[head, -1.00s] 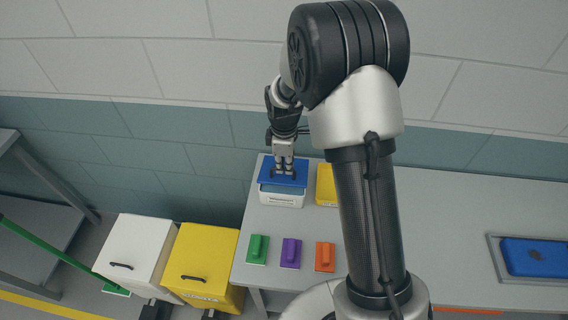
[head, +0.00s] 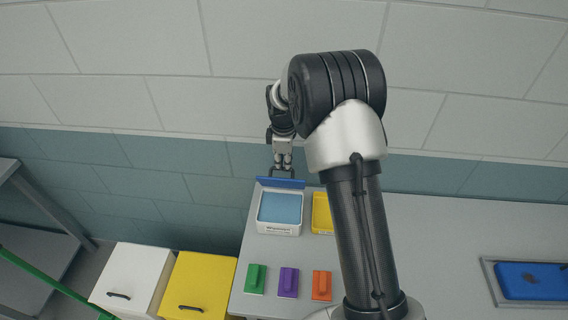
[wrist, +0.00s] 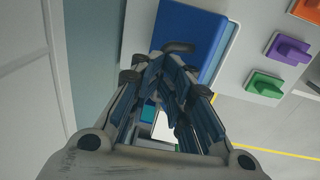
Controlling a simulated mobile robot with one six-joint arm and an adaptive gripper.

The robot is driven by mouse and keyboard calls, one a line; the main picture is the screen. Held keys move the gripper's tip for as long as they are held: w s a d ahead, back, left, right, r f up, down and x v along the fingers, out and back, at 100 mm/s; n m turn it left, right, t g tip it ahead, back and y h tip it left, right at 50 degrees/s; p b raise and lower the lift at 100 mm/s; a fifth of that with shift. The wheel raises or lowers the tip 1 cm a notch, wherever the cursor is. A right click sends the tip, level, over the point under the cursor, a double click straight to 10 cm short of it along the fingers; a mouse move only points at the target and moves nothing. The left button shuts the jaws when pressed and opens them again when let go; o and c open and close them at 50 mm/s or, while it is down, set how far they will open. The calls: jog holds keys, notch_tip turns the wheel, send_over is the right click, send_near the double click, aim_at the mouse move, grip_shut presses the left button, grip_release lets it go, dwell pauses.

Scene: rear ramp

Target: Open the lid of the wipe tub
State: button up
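The wipe tub (head: 279,228) is a white box on the bench, with light blue contents (head: 279,207) showing inside. Its blue lid (head: 281,183) is swung up and stands steeply at the tub's back edge. My gripper (head: 283,164) is above the lid's raised edge, with its fingers close together at the dark handle (head: 282,171). In the wrist view the fingers (wrist: 168,66) converge on the handle (wrist: 178,46) in front of the blue lid (wrist: 190,30). They look shut on it, though the contact is partly hidden.
A yellow tub (head: 321,214) stands close to the right of the wipe tub. Green (head: 255,279), purple (head: 288,282) and orange (head: 322,285) blocks lie in front. The wall (head: 215,165) is close behind. A blue item (head: 530,281) lies in a tray at far right.

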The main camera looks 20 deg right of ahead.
jog(key=shift+o, duration=1)
jog(key=shift+d+f, duration=0.1)
jog(key=shift+f, duration=0.85)
jog(key=shift+r, duration=0.25)
